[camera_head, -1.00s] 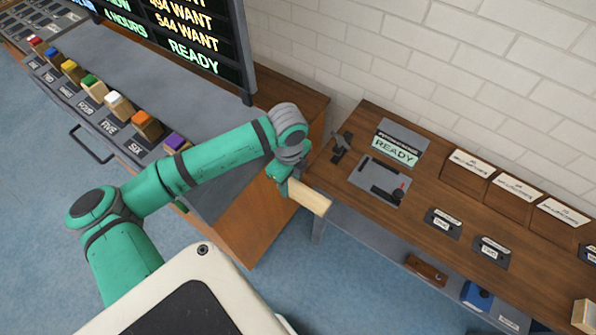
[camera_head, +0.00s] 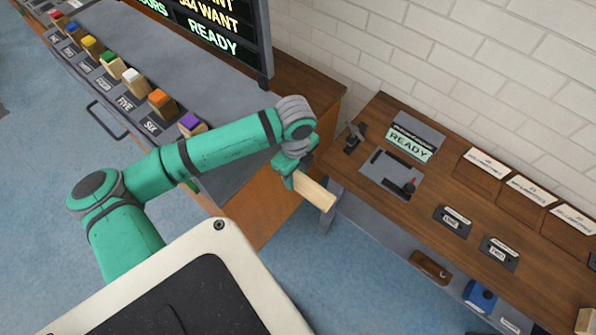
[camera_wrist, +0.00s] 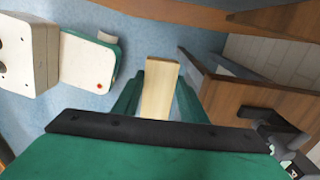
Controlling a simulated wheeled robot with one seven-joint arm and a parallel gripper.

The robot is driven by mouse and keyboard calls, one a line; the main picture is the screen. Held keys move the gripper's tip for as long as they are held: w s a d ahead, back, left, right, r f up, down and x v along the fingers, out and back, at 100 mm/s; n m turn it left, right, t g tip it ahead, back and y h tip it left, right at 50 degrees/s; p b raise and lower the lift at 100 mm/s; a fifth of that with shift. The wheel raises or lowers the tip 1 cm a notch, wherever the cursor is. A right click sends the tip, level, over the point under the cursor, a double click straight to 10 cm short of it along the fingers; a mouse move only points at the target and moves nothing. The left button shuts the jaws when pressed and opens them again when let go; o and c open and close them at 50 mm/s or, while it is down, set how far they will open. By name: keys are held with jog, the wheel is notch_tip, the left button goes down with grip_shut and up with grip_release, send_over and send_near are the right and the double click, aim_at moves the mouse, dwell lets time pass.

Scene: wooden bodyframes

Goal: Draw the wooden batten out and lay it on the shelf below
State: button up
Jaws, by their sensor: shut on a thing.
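The wooden batten (camera_head: 314,192) is a pale, squared stick. My gripper (camera_head: 296,176) is shut on it and holds it clear in the air, in front of the left end of the brown workbench (camera_head: 440,185). The batten points forward and down to the right. In the wrist view the batten (camera_wrist: 160,88) stands out between my green gripper fingers (camera_wrist: 158,100), with blue floor around it. The lower shelf (camera_head: 385,236) runs under the workbench; its left part looks bare, and the tabletop hides its back.
A brown block (camera_head: 430,266) and a blue object (camera_head: 480,295) sit on the lower shelf. A black lever plate (camera_head: 390,174) and a READY sign (camera_head: 410,142) are on the benchtop. A grey-topped counter with several coloured-capped blocks (camera_head: 162,102) stands left. Blue floor (camera_head: 310,260) is open between.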

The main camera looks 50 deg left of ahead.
jog(key=s+d, duration=0.1)
jog(key=s, duration=0.5)
jog(key=shift+s+d, duration=0.25)
jog(key=shift+s, duration=0.05)
dwell(1.1)
jog(key=shift+r, duration=0.15)
notch_tip(320, 180, up, 7)
dwell(1.1)
jog(key=shift+w, duration=0.1)
dwell(0.5)
